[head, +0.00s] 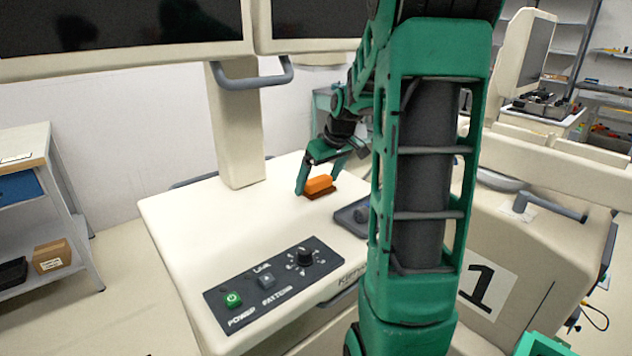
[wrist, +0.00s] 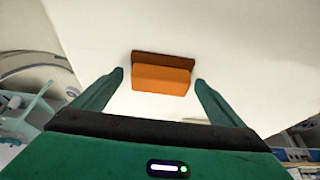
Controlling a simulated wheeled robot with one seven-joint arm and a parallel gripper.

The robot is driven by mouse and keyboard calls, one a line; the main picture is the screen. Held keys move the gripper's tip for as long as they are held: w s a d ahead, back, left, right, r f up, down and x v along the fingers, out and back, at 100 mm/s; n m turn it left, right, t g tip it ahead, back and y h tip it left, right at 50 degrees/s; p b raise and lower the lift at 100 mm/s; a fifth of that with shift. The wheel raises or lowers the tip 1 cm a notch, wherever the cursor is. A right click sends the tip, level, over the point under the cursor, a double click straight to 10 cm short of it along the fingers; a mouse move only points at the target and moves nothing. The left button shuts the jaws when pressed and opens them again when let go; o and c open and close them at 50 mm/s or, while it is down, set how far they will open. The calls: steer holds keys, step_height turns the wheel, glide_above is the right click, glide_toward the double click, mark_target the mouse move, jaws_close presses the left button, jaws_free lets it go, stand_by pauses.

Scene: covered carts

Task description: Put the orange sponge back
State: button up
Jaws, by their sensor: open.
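The orange sponge (head: 319,184) lies on the white top of the cart (head: 200,215), towards its far right part, with a dark brown layer along one side. In the wrist view the sponge (wrist: 162,78) sits ahead of and between the fingertips, with a gap on each side. My gripper (head: 318,180) is open and close over the sponge, one finger to its left and the other to its right. It also shows in the wrist view (wrist: 160,82), with nothing held. My arm hides part of the cart's right side.
A control panel (head: 272,284) with a green button and a knob lies at the cart's front. A dark tray (head: 352,217) is right of the sponge. A monitor post (head: 236,130) rises behind. A cart marked 1 (head: 530,250) stands at right. The cart top's left part is clear.

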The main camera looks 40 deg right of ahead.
steer(key=v, duration=1.2)
stand_by(0.3)
